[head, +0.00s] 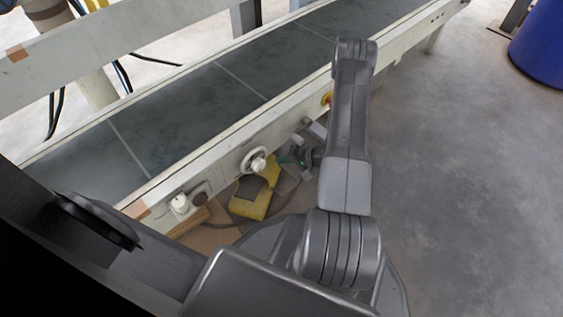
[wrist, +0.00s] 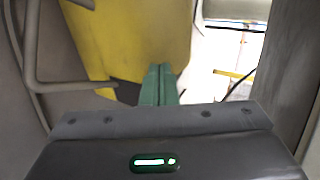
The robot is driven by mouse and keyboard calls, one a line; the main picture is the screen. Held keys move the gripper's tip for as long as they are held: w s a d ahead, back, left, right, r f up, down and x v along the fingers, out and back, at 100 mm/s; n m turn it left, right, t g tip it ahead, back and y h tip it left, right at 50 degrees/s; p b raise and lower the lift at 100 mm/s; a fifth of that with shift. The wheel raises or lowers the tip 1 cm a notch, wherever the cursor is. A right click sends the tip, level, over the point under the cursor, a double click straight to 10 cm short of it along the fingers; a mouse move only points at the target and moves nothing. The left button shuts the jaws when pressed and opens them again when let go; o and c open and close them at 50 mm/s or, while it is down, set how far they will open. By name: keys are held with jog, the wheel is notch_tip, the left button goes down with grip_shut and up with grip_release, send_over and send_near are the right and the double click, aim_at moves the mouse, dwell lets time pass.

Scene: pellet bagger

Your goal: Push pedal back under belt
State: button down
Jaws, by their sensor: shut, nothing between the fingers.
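The pedal (head: 253,200) is yellow with a dark pad on it. It lies on the floor beside the conveyor's near side, below the belt's side rail. In the wrist view, a large yellow surface (wrist: 128,38), which looks like the pedal, fills the upper middle, with a dark patch low on it. My gripper (wrist: 159,75) has its green fingers shut together with nothing between them. They point at the lower right edge of the yellow surface; I cannot tell whether they touch it. In the head view my gripper (head: 286,159) is small and partly hidden, right of and beyond the pedal.
The conveyor belt (head: 210,105) runs diagonally, with a pale side rail carrying knobs and a red-yellow button (head: 327,99). A grey bent tube (wrist: 70,86) is left of my fingers in the wrist view. A blue drum (head: 540,45) stands far right. Floor at right is clear.

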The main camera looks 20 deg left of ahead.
aim_at(273, 154)
jog(key=shift+a, duration=0.35)
jog(key=shift+w+a, duration=0.3)
jog(key=shift+a, duration=0.4)
jog(key=shift+w+a, duration=0.25)
jog(key=shift+a, duration=0.5)
jog(key=shift+w+a, duration=0.3)
jog(key=shift+a, duration=0.4)
